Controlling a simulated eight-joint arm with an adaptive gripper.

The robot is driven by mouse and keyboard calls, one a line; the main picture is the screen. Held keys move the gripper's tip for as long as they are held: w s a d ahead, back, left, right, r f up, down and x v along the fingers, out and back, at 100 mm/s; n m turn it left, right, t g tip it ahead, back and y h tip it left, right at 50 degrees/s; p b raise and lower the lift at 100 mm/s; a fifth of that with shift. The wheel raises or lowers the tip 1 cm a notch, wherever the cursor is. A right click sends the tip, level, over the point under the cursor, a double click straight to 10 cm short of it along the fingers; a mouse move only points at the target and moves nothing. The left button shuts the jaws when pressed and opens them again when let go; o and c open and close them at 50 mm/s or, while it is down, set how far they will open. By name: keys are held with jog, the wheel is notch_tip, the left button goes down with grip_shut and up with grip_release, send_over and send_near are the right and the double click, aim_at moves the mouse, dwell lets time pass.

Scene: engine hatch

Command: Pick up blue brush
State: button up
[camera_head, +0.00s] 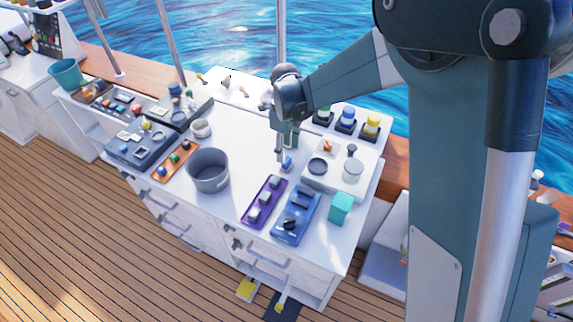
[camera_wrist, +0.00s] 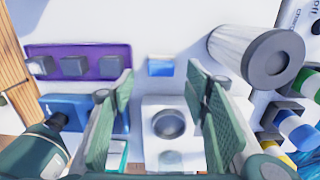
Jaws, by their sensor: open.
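A small blue block-like piece (camera_head: 287,163) stands on the white worktop below my gripper. It is the likeliest match for the blue brush, but no bristles can be made out. In the wrist view this blue piece (camera_wrist: 160,67) lies beyond the fingertips, roughly centred in the gap between them. My gripper (camera_head: 283,155) points down over it and is open, with nothing between the fingers. The green ridged finger pads (camera_wrist: 158,80) stand well apart in the wrist view.
A purple panel (camera_head: 264,203) and a blue tray (camera_head: 291,231) lie nearer the front. A white box (camera_head: 331,184) with a dark round dish (camera_head: 317,166) is right of the gripper. A grey pot (camera_head: 208,178) stands left. Bare worktop (camera_head: 244,145) lies left of the gripper.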

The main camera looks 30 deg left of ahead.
aim_at(286, 160)
jog(key=shift+f, duration=0.65)
jog(key=shift+f, duration=0.1)
jog(key=shift+w+d+f, duration=0.1)
jog(key=shift+d+f, duration=0.05)
jog(key=shift+f, duration=2.4)
jog(key=shift+c, duration=0.6)
jog(key=c, duration=0.9)
